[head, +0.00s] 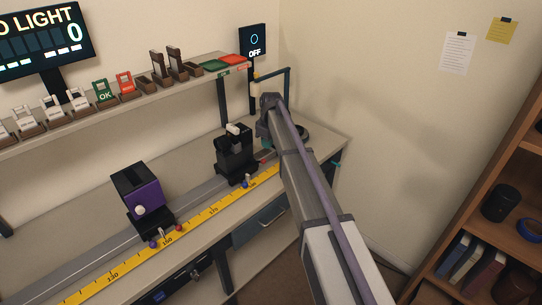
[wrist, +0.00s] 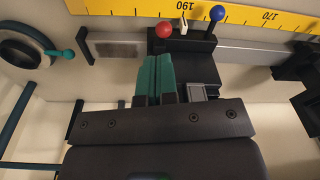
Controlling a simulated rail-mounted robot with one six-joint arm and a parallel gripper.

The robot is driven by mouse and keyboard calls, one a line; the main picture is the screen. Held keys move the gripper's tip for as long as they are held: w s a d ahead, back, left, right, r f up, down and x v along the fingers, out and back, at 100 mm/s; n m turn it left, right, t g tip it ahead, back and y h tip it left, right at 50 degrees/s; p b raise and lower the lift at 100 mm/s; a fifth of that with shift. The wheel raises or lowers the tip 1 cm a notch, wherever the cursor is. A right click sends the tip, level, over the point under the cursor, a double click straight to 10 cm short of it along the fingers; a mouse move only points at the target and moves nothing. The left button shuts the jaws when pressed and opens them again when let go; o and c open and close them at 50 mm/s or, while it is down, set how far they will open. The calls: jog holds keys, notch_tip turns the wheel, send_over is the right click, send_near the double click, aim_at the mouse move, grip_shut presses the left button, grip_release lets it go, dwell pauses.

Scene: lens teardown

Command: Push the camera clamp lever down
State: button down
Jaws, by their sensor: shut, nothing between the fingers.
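A black camera mount (head: 237,152) stands on the rail in the head view. In the wrist view, its dark carriage (wrist: 195,62) carries a small white lever (wrist: 184,26) between a red knob (wrist: 164,30) and a blue knob (wrist: 217,13). The white lever looks raised, but its exact angle is hard to tell. My gripper (wrist: 160,58) has teal fingers pressed together with nothing between them. The fingertips appear just short of the red knob and white lever in the picture; contact cannot be confirmed.
A purple box (head: 140,195) on another carriage stands further left on the rail. A yellow ruler (head: 205,215) runs along the bench front. A teal-knobbed ring part (wrist: 30,46) lies left in the wrist view. A shelf with labelled holders (head: 125,92) is behind.

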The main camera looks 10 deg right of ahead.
aim_at(265, 160)
jog(key=shift+n, duration=0.7)
jog(key=f+b, duration=0.7)
jog(key=shift+a, duration=0.4)
jog(key=shift+r, duration=0.1)
notch_tip(265, 160, down, 3)
jog(key=b, duration=0.3)
jog(key=shift+r, duration=0.2)
jog(key=shift+s+d+r+p, duration=0.2)
jog(key=shift+s+d+p, duration=0.2)
jog(key=shift+d, duration=0.2)
jog(key=shift+s+d+r+p, duration=0.2)
jog(key=shift+s+d+p, duration=0.1)
jog(key=shift+s+d, duration=0.25)
